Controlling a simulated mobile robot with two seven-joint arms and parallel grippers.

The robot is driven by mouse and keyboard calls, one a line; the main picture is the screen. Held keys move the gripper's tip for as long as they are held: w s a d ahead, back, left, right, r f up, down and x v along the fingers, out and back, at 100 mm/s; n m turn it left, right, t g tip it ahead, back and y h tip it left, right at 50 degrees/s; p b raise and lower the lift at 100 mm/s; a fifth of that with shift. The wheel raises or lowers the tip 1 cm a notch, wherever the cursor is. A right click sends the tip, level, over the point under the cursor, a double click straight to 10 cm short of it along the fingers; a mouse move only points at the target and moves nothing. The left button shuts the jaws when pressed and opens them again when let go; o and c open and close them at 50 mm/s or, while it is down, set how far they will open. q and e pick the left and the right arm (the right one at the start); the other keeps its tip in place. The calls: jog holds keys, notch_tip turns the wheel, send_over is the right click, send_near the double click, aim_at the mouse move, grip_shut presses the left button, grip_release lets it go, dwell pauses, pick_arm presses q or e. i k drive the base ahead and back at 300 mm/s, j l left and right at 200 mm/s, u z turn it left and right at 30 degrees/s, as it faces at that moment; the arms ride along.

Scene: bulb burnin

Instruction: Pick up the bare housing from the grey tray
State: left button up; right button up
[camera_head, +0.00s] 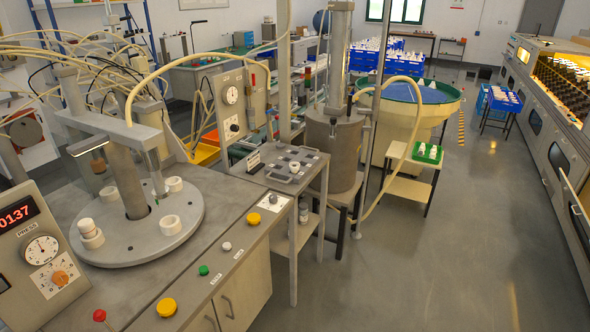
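A grey tray (312,160) with dark square patches and a handle at its front sits on a small grey stand near the middle of the view. A small white piece (295,167) stands on it, right of its middle. It may be the bare housing, but it is too small to make out its shape. Neither of my grippers is in view, and nothing is seen touching the tray.
Left of the tray stands a press bench with a round turntable (190,212) bearing white pieces. A green tray (428,154) with white pieces sits on a side table behind right. A grey cylinder machine (335,150) stands close behind.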

aim_at(294, 170)
jog(key=u, duration=0.35)
jog(key=i+l+u, duration=0.15)
jog(key=u, duration=0.2)
jog(key=i+l+u, duration=0.15)
jog(key=u, duration=0.25)
jog(key=i+l+u, duration=0.1)
jog(key=l+u, duration=0.25)
jog(key=i+l+u, duration=0.2)
jog(key=l, duration=0.3)
jog(key=l+u, duration=0.2)
jog(key=l, duration=0.35)
jog(key=i+l+u, duration=0.1)
jog(key=l, duration=1)
